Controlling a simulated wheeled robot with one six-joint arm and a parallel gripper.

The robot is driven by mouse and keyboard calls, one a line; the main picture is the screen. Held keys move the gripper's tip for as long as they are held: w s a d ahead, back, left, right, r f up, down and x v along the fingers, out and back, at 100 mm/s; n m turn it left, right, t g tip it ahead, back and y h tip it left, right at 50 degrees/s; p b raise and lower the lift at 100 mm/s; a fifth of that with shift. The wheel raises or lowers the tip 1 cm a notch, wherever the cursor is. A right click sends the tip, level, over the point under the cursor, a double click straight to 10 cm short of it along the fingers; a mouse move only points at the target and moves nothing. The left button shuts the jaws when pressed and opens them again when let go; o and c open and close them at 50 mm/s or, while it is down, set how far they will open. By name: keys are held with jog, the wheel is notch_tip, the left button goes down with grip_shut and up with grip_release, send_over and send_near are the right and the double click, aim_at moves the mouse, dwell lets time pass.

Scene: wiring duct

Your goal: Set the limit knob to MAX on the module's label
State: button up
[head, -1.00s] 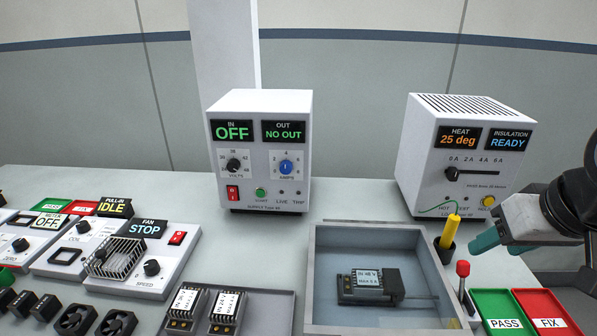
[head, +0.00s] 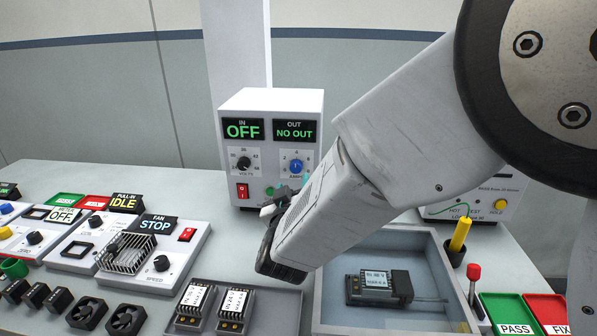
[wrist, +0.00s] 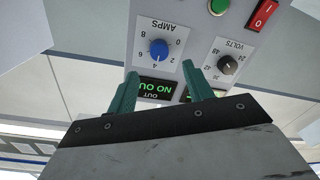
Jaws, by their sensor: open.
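The limit knob is the blue AMPS knob (head: 296,166) on the front of the white supply box (head: 270,100). In the wrist view the knob (wrist: 159,49) appears upside down, between and beyond my fingertips; its pointer is too small to read surely. My gripper (wrist: 159,70) is open and empty, its teal fingers apart and reaching toward the supply's front without visibly touching the knob. In the head view my arm partly hides the fingers. The module (head: 378,286) lies in a grey tray (head: 437,243), its white label up; the label's small print is not surely readable.
The VOLTS knob (head: 243,163) sits left of the blue knob, with a red switch (head: 242,191) below it. The supply displays read OFF and NO OUT. More modules (head: 212,301) lie at the front. Another tester (head: 490,208) is partly hidden by my arm.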

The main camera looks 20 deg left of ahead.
aim_at(296, 168)
jog(key=x, duration=0.7)
jog(key=shift+w, duration=0.1)
jog(key=c, duration=1)
